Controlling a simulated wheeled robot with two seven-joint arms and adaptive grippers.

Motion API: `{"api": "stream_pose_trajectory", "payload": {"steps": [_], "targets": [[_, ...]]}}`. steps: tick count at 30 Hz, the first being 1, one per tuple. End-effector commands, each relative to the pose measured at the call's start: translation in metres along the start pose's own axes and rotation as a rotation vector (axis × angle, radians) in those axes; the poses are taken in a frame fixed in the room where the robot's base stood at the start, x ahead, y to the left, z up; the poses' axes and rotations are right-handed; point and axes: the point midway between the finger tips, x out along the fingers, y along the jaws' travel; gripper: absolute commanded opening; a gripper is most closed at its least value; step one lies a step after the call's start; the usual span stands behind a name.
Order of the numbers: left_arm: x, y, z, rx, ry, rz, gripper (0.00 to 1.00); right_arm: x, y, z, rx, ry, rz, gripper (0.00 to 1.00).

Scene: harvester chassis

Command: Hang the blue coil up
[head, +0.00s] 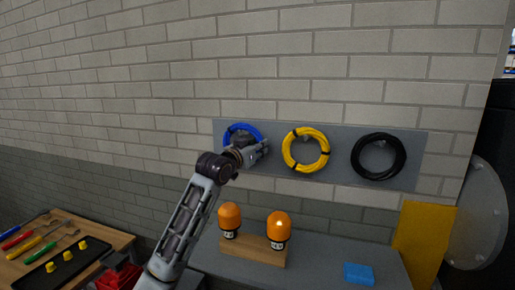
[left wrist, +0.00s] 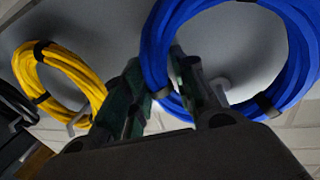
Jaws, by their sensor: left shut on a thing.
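The blue coil (head: 243,128) is against the grey wall panel, at the left of the row. My left gripper (head: 254,152) is in front of it and hides its lower part in the head view. In the left wrist view the coil (left wrist: 300,55) is large, with dark ties around it. The fingers of my left gripper (left wrist: 160,82) are shut on one side of its ring. A pale peg (left wrist: 220,86) shows inside the coil's opening, near its inner edge. I cannot tell whether the coil rests on the peg. My right gripper is not in view.
On the panel (head: 343,172), a yellow coil (head: 293,163) and a black coil (head: 356,166) hang to the right. Below, a wooden block (head: 253,252) with two orange-topped pieces and a blue block (head: 358,273) stand on a grey bench. A tool table (head: 112,241) is at left.

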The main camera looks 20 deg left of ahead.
Motion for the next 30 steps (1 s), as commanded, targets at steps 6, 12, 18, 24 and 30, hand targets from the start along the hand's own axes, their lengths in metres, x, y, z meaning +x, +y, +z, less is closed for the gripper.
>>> {"api": "stream_pose_trajectory", "payload": {"steps": [6,12,18,24,30], "targets": [[0.0,0.0,-0.001,0.001,0.003,0.0,0.51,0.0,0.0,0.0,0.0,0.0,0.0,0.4],[0.0,0.0,-0.001,0.0,0.001,0.0,0.53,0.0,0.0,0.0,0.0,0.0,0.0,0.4],[-0.001,0.0,0.001,0.0,-0.001,0.0,0.53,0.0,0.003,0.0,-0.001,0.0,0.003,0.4],[-0.007,0.0,0.0,0.0,0.0,0.0,0.53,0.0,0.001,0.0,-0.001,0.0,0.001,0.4],[-0.022,0.0,0.0,0.001,0.0,0.0,0.53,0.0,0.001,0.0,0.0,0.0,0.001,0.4]]}}
